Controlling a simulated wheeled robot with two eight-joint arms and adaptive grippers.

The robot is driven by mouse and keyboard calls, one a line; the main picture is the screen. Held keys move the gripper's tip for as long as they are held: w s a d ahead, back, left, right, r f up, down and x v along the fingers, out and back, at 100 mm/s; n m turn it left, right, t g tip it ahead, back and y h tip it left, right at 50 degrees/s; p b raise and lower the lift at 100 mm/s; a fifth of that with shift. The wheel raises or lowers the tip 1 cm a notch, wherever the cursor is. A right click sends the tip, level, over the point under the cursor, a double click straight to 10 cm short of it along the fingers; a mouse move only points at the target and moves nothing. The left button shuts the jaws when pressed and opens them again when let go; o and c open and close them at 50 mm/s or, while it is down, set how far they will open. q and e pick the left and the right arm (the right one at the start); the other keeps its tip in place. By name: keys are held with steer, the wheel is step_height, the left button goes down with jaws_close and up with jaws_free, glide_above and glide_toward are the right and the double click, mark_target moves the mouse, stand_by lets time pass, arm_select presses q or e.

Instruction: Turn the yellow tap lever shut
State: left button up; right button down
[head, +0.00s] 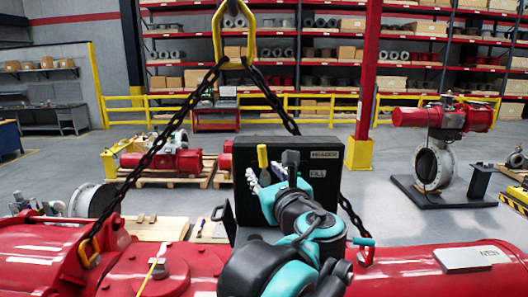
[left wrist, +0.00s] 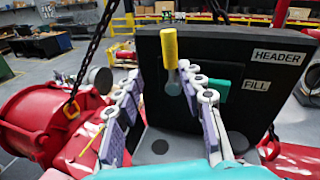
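The yellow tap lever (head: 262,157) stands upright at the left part of a black panel (head: 330,195) labelled HEADER and FILL. In the left wrist view the lever (left wrist: 170,46) rises above a grey stem in front of the panel (left wrist: 215,45). My left gripper (head: 267,176) is in front of the panel, just below the yellow grip. In the left wrist view its fingers (left wrist: 160,75) are spread, with the lever's lower end appearing between their tips. I see no contact with the lever. My right gripper is not in view.
Red actuator bodies (head: 45,255) lie on both sides of the panel. A black chain (head: 165,135) hangs from a yellow hook (head: 233,35) and slants down left of the panel; another strand passes behind it. A teal part (left wrist: 228,85) shows on the panel behind my right-hand finger.

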mark_target(264, 155)
arm_select(q)
steer(key=shift+m+t, duration=0.3)
steer(key=shift+m, duration=0.3)
steer(key=w, duration=0.2)
steer(key=w+r+p, duration=0.1)
steer(key=w, duration=0.2)
steer(key=w+p, duration=0.1)
steer(key=w, duration=0.1)
steer(key=shift+w+a+r, duration=0.15)
steer(key=shift+a+r, duration=0.05)
steer(key=shift+r, duration=0.2)
steer(key=shift+w+a, duration=0.1)
steer(key=shift+a, duration=0.05)
jaws_close()
